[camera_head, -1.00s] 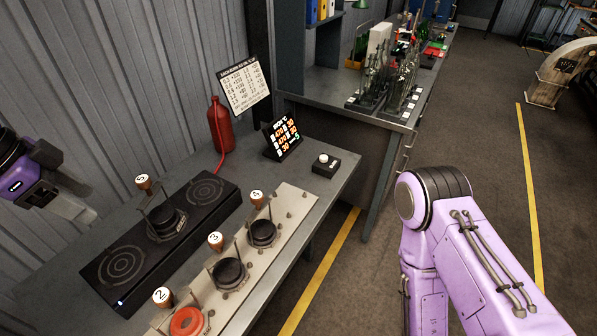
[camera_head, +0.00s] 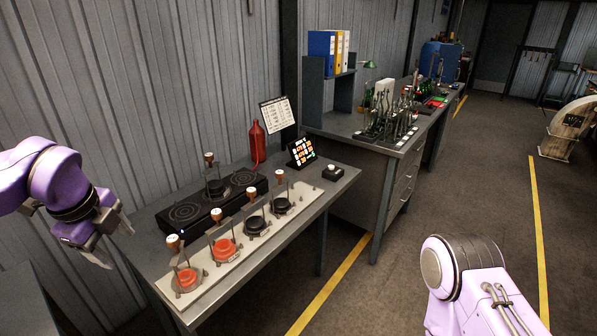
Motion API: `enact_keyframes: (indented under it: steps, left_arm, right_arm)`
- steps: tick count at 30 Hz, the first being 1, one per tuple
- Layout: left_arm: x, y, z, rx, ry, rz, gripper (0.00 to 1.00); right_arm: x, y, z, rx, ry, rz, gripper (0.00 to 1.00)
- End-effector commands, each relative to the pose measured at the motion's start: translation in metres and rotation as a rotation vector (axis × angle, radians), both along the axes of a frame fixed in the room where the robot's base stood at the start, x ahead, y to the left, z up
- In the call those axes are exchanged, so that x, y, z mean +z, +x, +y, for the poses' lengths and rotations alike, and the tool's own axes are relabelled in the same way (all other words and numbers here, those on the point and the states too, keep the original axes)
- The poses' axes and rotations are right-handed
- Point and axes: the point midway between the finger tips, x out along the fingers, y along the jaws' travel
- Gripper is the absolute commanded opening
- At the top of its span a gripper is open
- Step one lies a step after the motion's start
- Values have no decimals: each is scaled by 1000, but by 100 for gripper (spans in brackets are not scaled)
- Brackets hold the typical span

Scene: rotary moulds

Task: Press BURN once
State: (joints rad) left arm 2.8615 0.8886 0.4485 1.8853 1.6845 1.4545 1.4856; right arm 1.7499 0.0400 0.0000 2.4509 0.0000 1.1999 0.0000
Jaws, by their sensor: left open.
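A small black box with a round white button (camera_head: 332,171) sits at the right end of the near table; no BURN label is readable on it. My left gripper (camera_head: 119,250) is open and empty at the left, beyond the table's left end and far from the button. My right arm shows at the lower right, but its gripper is out of view.
A black double burner (camera_head: 185,212) holds one handled mould (camera_head: 214,187). Several moulds, two of them with orange-red (camera_head: 223,250) contents, stand on a pale plate (camera_head: 240,262) in front. A red bottle (camera_head: 257,143) and chart (camera_head: 277,114) stand behind. Floor right of the table is clear.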

Motion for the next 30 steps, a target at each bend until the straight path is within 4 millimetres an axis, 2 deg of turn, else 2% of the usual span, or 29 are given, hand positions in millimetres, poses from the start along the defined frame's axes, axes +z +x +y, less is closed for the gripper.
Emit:
enact_keyframes:
  steps: [1,8,11,14,17,21,23,24,27,30]
  left_arm:
    - [-13,2,6,-91,88,-3,63]
    - [-71,9,38,-613,551,60,63]
    - [-104,10,47,-920,777,150,63]
    - [-148,7,51,-1302,1002,288,63]
    - [-202,-5,45,-1758,1196,459,63]
    - [-288,-46,25,-2424,1329,664,63]
    - [-321,-71,16,-2675,1331,712,63]
    - [-342,-89,11,2716,-1264,-700,63]
    - [-388,-140,-1,2537,-984,-580,63]
    - [-422,-191,-8,2407,-771,-471,63]
  right_arm:
    - [-2,1,0,0,0,-1,0]
    - [-7,1,0,0,0,-2,0]
    - [-11,1,0,0,0,-2,0]
    - [-16,1,0,0,0,-1,0]
    - [-23,1,0,0,0,-1,0]
    - [-32,1,0,0,0,-1,0]
    - [-36,1,0,0,0,-1,0]
    - [-38,1,0,0,0,-1,0]
    - [-44,1,0,0,0,-1,0]
    - [-50,1,0,0,0,-1,0]
